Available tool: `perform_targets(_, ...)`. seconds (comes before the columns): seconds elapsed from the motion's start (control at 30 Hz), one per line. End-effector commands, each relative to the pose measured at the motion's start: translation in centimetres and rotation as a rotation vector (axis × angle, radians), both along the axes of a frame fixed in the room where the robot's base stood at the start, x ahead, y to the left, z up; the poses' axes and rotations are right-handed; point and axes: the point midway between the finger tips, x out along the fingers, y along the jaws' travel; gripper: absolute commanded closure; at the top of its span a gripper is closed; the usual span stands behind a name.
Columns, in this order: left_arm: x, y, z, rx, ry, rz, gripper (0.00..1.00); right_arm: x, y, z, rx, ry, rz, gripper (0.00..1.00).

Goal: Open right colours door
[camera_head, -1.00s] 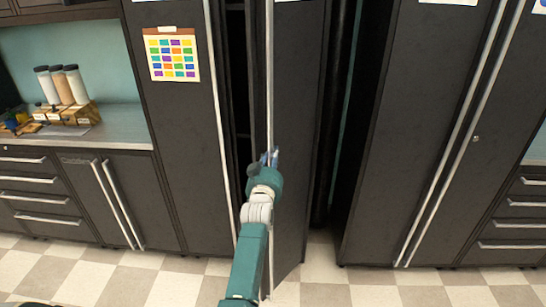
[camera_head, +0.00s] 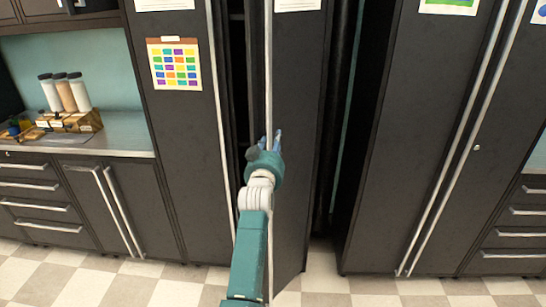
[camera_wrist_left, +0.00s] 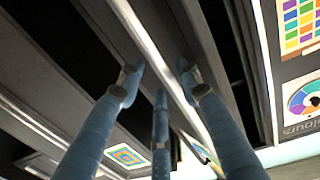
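The right colours door (camera_head: 296,150) is a tall dark cabinet door standing partly open, with a dark gap on its left. Its long silver handle (camera_head: 268,70) runs down its left edge. The left colours door (camera_head: 180,150) carries a colour-grid sheet (camera_head: 174,64) and looks closed. My left gripper (camera_head: 268,138) is at the right door's handle. In the left wrist view, the handle (camera_wrist_left: 150,50) passes between the spread fingers (camera_wrist_left: 160,80), with gaps visible beside it. The gripper looks open around the handle; contact is unclear. My right gripper is not in view.
A second tall dark cabinet (camera_head: 415,140) stands to the right, across a narrow gap. On the left, a counter (camera_head: 120,143) holds several capped bottles (camera_head: 66,92) in a wooden stand, above drawers. The checkered floor (camera_head: 340,290) in front is clear.

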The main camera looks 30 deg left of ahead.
Motion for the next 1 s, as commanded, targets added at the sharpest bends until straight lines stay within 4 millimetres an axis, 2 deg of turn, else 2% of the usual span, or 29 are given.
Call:
perform_targets(0.03, 0.0, 0.0, 0.8, 0.001, -0.003, 0.0, 0.65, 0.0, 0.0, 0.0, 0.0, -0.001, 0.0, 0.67)
perform_targets(0.13, 0.0, 0.0, 1.5, 0.001, -0.001, 0.0, 0.65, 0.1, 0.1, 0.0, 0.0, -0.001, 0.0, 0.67)
perform_targets(0.43, 0.0, 0.0, 1.8, 0.001, 0.001, 0.0, 0.65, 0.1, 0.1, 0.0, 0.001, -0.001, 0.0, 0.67)
perform_targets(0.47, 0.0, 0.0, 1.7, 0.001, 0.001, 0.0, 0.69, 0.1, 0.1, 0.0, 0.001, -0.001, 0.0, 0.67)
perform_targets(0.57, -0.3, 0.0, 1.2, 0.001, 0.013, -0.002, 0.89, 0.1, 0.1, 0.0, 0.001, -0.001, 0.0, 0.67)
perform_targets(0.6, -0.6, -0.1, 0.6, 0.002, 0.027, -0.006, 0.97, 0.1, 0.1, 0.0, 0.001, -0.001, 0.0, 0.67)
perform_targets(0.63, -1.0, -0.2, 0.0, 0.002, 0.042, -0.009, 1.0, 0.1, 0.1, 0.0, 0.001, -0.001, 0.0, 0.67)
perform_targets(0.77, -3.9, -1.0, -5.0, 0.004, 0.167, -0.033, 1.0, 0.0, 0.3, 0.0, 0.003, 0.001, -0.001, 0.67)
perform_targets(0.87, -7.9, -2.3, -10.2, 0.003, 0.308, -0.067, 1.0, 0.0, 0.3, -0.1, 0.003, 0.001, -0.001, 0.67)
perform_targets(0.9, -9.7, -3.2, -12.5, 0.0, 0.372, -0.086, 1.0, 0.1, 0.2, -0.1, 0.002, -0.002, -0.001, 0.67)
perform_targets(0.97, -12.7, -4.7, -15.5, -0.003, 0.464, -0.12, 1.0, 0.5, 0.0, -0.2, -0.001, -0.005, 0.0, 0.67)
perform_targets(1.0, -14.8, -5.7, -17.5, -0.007, 0.529, -0.143, 1.0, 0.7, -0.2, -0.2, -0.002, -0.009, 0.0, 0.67)
